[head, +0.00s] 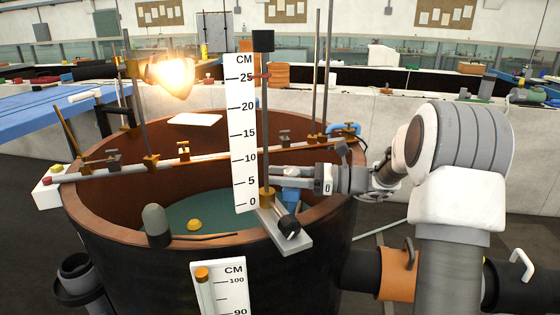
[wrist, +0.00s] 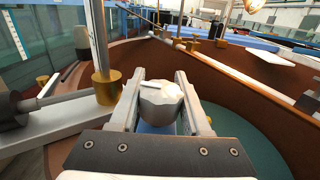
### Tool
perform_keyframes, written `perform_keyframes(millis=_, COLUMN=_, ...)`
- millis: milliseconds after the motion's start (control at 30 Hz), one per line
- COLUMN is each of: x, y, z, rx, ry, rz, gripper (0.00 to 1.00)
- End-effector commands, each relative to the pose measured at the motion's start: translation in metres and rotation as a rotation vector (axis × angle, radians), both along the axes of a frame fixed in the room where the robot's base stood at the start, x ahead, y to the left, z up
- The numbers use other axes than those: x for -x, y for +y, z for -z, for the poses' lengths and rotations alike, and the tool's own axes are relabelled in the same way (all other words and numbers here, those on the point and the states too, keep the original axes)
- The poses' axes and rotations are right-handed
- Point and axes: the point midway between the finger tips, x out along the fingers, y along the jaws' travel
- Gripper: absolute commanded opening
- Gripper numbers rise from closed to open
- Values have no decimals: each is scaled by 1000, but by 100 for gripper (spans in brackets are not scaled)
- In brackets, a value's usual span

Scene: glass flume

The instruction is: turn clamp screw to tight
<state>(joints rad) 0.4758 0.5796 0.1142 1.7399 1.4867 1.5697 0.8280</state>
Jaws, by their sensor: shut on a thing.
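A pale grey faceted knob, which looks like the clamp screw (wrist: 160,101), sits between the two fingers of my gripper (wrist: 158,92) in the wrist view. The fingers are shut on its sides. In the head view my gripper (head: 282,177) reaches in from the right, close to the upright rod (head: 264,120) and its brass collar (head: 266,198); the knob cannot be made out there. The collar (wrist: 107,86) stands just left of the fingers in the wrist view. I cannot tell how tight the screw is.
A tall centimetre scale (head: 243,140) stands just left of the rod. A black-ended knob (head: 288,228) sits on the grey bracket (head: 290,243) below my gripper. The round tank's brown rim (head: 110,233) curves around, with a crossbar (head: 125,168) and small clamps on it.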

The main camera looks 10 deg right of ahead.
Motion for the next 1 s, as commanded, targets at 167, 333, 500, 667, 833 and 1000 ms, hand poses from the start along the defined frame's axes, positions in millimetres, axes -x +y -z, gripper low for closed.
perform_keyframes(millis=167, x=2, y=1, z=-3, rx=-2, ry=0, rz=-83, gripper=0)
perform_keyframes(millis=333, x=3, y=2, z=-2, rx=-1, ry=0, rz=-127, gripper=0)
perform_keyframes(millis=500, x=4, y=2, z=-1, rx=0, ry=-2, rz=-144, gripper=0)
perform_keyframes(millis=667, x=4, y=2, z=-1, rx=-1, ry=-3, rz=-146, gripper=0)
perform_keyframes(millis=833, x=4, y=2, z=-1, rx=-1, ry=-3, rz=-145, gripper=0)
perform_keyframes(millis=1000, x=4, y=2, z=-1, rx=0, ry=-2, rz=-145, gripper=74)
